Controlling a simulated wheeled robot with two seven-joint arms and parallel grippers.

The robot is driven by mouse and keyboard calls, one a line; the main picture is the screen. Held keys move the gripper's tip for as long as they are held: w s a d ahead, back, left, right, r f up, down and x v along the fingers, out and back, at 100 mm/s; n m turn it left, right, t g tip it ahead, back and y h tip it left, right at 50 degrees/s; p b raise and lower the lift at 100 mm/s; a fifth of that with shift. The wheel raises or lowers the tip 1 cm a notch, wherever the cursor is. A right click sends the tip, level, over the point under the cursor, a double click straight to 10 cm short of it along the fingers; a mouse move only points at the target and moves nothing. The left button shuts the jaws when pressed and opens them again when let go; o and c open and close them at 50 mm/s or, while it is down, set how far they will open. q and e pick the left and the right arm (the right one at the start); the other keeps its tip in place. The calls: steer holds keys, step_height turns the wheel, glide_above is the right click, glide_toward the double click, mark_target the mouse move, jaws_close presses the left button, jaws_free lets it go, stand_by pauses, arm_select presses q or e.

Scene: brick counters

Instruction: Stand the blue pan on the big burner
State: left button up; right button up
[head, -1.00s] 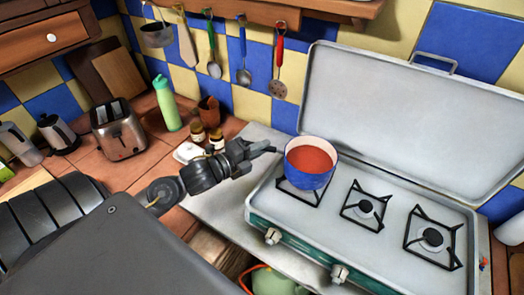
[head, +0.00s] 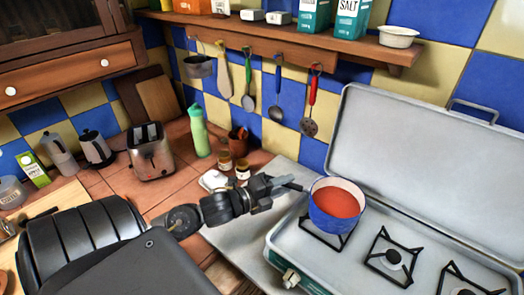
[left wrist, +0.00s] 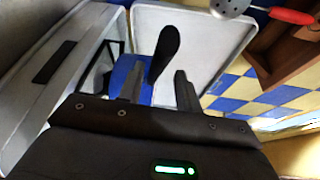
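The blue pan (head: 335,222), with a pale rim and a red-orange inside, sits upright on the left burner of the stove (head: 300,258). Its dark handle points left towards my left gripper (head: 280,184). In the left wrist view the dark handle (left wrist: 166,48) shows between and beyond the fingertips of the left gripper (left wrist: 160,85), with gaps beside it. The fingers are apart. Part of the blue pan side (left wrist: 122,72) shows behind one finger. The middle burner (head: 393,258) and the right burner (head: 464,291), cut by the frame edge, are bare. My right gripper is out of view.
The stove's raised lid (head: 420,165) stands behind the burners. Utensils hang from a rail (head: 262,45) above. A green bottle (head: 198,132), small jars (head: 242,169) and a toaster (head: 150,155) stand on the tiled counter to the left.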

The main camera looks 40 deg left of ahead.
arm_select(q)
steer(key=v, duration=1)
steer(key=shift+s, duration=0.4)
steer(key=shift+s+a, duration=0.1)
